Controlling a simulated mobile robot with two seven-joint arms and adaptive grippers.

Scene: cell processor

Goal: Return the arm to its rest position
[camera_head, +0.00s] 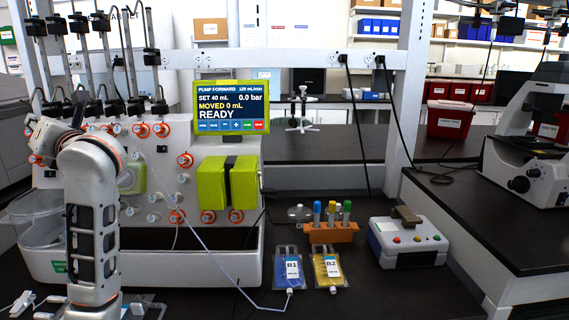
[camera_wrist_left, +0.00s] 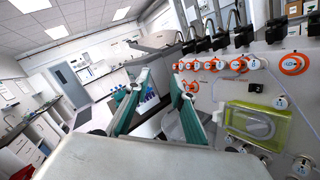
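My left arm (camera_head: 92,215) rises at the left of the head view, in front of the white cell processor (camera_head: 150,262). Its wrist end points away toward the back left, and its gripper is mostly hidden there. In the left wrist view, the left gripper (camera_wrist_left: 158,84) has its two teal-padded fingers apart, with nothing between them. The orange-ringed valves and a green-framed clear window (camera_wrist_left: 258,124) of the processor stand right of the fingers. My right gripper is not in view.
The processor's screen (camera_head: 231,107) reads READY. Blue bag B1 (camera_head: 288,270) and yellow bag B2 (camera_head: 327,268) lie on the dark bench, with a tube running to B1. An orange tube rack (camera_head: 331,233) and a grey-white device (camera_head: 408,242) stand to the right.

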